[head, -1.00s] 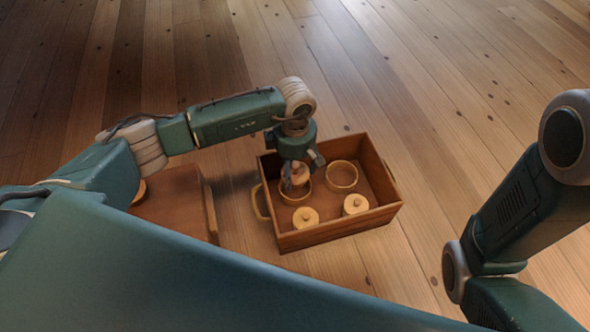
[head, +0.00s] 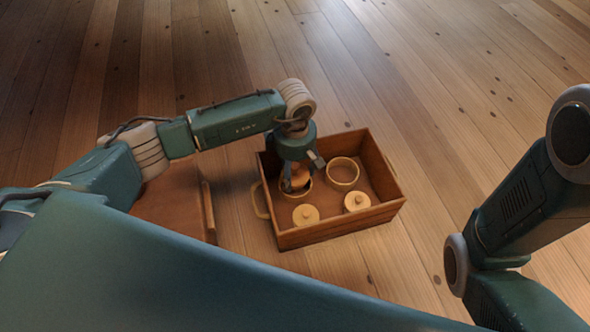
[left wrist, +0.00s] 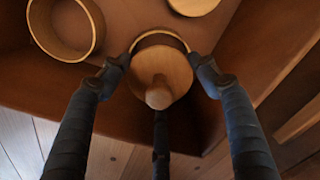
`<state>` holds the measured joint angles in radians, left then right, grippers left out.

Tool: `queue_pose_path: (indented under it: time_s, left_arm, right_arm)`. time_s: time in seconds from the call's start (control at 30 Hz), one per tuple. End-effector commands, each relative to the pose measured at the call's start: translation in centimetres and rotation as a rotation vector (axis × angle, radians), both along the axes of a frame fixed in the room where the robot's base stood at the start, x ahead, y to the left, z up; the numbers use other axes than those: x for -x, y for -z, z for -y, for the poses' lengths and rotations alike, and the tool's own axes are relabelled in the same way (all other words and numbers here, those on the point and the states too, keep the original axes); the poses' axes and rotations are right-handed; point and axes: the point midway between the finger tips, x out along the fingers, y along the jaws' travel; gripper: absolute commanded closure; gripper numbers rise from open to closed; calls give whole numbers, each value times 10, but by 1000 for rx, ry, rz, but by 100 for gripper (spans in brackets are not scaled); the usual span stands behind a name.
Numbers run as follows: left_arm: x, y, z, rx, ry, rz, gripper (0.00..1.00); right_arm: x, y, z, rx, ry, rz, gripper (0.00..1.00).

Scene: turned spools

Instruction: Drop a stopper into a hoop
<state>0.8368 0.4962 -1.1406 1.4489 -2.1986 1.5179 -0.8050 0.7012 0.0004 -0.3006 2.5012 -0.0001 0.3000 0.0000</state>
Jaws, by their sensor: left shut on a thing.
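My left gripper (head: 296,183) is shut on a round wooden stopper (head: 300,175). The stopper's disc and knob show between the fingers in the left wrist view (left wrist: 160,72). It is at the left hoop (head: 289,197) in the wooden crate (head: 330,232); part of that hoop's rim shows behind the stopper (left wrist: 160,35). I cannot tell whether the stopper is inside the rim or just above it. A second hoop (head: 342,174), to the right, stands empty. It also shows in the left wrist view (left wrist: 65,55). My right gripper is out of view.
Two knobbed lids sit at the crate's near side, a left one (head: 305,215) and a right one (head: 357,202). The crate has a handle (head: 259,201) on its left side. A brown wooden box (head: 172,208) stands left of it, partly behind my arm. The floor beyond is clear.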

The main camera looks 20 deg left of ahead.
Motion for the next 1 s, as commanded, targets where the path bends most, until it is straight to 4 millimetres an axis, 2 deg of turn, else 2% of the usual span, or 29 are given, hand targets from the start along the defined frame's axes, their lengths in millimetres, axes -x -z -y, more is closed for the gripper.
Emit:
queue_pose_path:
  time_s: [0.53, 1.0]
  left_arm:
    - [0, 1, 0, 0, 0, 0, 67]
    - [0, 13, 0, 0, 0, 0, 67]
  right_arm:
    - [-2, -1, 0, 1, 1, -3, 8]
    - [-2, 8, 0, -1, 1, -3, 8]
